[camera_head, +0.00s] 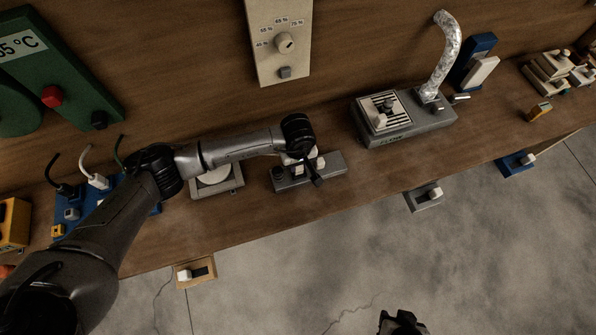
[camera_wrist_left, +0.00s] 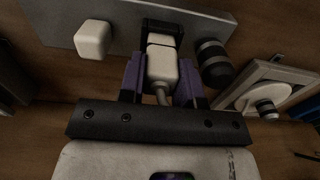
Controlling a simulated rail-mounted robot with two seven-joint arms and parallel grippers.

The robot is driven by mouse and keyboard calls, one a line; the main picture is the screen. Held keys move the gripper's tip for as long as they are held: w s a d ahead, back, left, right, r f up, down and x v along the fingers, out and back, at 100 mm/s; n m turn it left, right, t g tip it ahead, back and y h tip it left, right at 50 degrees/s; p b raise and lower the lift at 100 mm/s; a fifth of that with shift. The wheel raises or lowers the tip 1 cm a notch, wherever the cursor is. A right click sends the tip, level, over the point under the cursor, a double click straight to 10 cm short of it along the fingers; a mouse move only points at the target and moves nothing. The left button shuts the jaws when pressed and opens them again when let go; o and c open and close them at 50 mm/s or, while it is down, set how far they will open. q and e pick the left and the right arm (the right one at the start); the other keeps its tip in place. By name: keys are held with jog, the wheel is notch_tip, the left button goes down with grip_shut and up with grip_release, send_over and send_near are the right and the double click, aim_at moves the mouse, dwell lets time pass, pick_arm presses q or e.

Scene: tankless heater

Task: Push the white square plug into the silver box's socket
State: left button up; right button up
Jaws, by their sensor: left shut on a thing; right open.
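The silver box (camera_head: 335,167) lies low on the wooden counter, under my left gripper (camera_head: 304,167) in the head view. In the left wrist view its grey face (camera_wrist_left: 60,12) fills the top. My left gripper (camera_wrist_left: 160,82) is shut on the white square plug (camera_wrist_left: 163,64), with a purple finger on each side and a grey cord below. The plug lines up with the dark-framed socket (camera_wrist_left: 163,27) and its front end is at or just inside the frame; I cannot tell how deep. My right gripper (camera_head: 400,322) is open at the bottom of the head view, over the floor.
A white cube-shaped button (camera_wrist_left: 93,40) and a black round knob (camera_wrist_left: 213,62) flank the socket. A grey device with a silver hose (camera_head: 420,122) stands to the right, a square frame with a white disc (camera_head: 216,180) to the left.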

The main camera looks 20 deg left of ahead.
pick_arm(q)
jog(key=shift+f, duration=0.1)
jog(key=o, duration=1.1)
jog(key=shift+r, duration=0.35)
notch_tip(320, 180, up, 13)
jog(key=shift+r, duration=0.1)
dwell(0.4)
